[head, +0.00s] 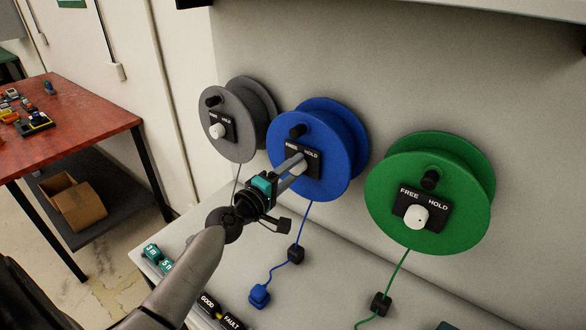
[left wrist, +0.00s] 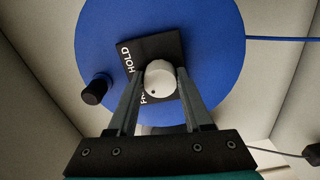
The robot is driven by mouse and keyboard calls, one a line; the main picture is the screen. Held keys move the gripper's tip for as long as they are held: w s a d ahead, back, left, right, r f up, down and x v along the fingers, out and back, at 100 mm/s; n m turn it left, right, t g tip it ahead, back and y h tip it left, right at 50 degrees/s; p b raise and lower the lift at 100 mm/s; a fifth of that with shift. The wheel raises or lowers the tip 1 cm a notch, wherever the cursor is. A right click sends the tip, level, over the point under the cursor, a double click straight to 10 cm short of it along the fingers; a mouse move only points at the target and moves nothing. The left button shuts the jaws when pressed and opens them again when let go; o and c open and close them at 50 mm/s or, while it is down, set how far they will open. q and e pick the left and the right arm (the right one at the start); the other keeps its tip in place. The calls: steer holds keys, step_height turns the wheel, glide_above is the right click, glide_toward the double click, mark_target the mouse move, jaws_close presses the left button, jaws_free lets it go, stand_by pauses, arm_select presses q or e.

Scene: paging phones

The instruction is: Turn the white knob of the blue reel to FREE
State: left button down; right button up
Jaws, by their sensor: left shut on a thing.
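The blue reel (head: 328,140) hangs on the grey wall panel between two other reels. Its black FREE/HOLD plate (head: 312,156) carries the white knob, which shows clearly in the left wrist view (left wrist: 160,80). My left gripper (head: 297,165) reaches the knob, with its fingers on both sides of it and shut on it. In the left wrist view a small dark dot sits on the knob's lower-left part, towards the partly hidden FREE word. The HOLD word is at the plate's upper left there. My right gripper is not in view.
A grey reel (head: 238,140) hangs to the left and a green reel (head: 453,208) to the right, each with a white knob. The blue reel's black crank handle (left wrist: 95,89) sticks out near the left finger. Cords hang to the pale bench below, which holds small labelled blocks.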

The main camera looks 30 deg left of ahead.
arm_select(q)
steer(key=shift+n, duration=0.9)
steer(key=shift+c, duration=1.6)
jaws_free()
steer(key=s+a+b, duration=0.1)
steer(key=s+b, duration=0.3)
steer(key=s, duration=1.1)
steer(key=shift+s+a, duration=0.1)
